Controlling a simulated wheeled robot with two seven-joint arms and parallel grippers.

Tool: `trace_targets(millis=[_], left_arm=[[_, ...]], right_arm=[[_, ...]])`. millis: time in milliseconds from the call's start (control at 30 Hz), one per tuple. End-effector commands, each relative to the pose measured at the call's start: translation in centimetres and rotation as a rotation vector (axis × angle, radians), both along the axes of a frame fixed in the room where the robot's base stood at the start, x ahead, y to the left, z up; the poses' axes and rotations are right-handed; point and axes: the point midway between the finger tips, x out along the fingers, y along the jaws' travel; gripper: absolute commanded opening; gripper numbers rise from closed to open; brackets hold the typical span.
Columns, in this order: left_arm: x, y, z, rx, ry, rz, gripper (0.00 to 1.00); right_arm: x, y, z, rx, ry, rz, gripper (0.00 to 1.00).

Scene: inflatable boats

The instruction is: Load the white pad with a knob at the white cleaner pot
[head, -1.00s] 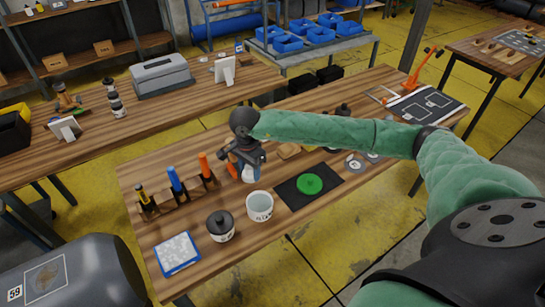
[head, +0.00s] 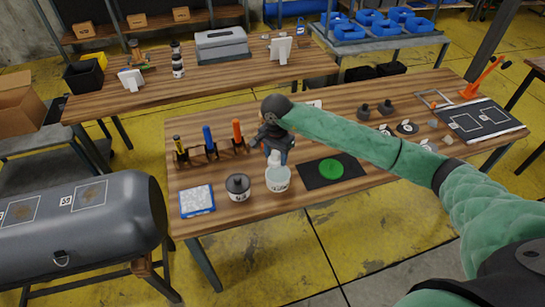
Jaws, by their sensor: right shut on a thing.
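The white cleaner pot (head: 278,181) stands open on the near side of the workbench, with dark lettering on its front that is too small to read surely. My right gripper (head: 274,146) is above and just behind it, pointing down. It is shut on a small white thing, which looks like the white pad with a knob (head: 273,158). The fingers hide most of the knob. The pad is close to the pot's far rim; I cannot tell whether it touches. My left gripper is not in view.

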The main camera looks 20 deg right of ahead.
Motion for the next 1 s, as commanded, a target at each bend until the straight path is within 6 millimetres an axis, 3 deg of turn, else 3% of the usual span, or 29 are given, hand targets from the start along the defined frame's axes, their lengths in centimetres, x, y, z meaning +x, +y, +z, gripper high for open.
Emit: trace_targets(millis=[300,667,1000], left_arm=[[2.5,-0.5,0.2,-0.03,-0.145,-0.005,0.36],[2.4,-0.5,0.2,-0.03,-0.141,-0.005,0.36],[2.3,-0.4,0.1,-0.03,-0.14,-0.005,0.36]], right_arm=[[-0.1,-0.9,0.0,0.0,0.0,0.106,0.29],[-0.1,-0.9,-1.3,0.001,-0.001,0.119,0.29],[-0.1,-0.9,-4.5,0.002,0.001,0.119,0.29]])
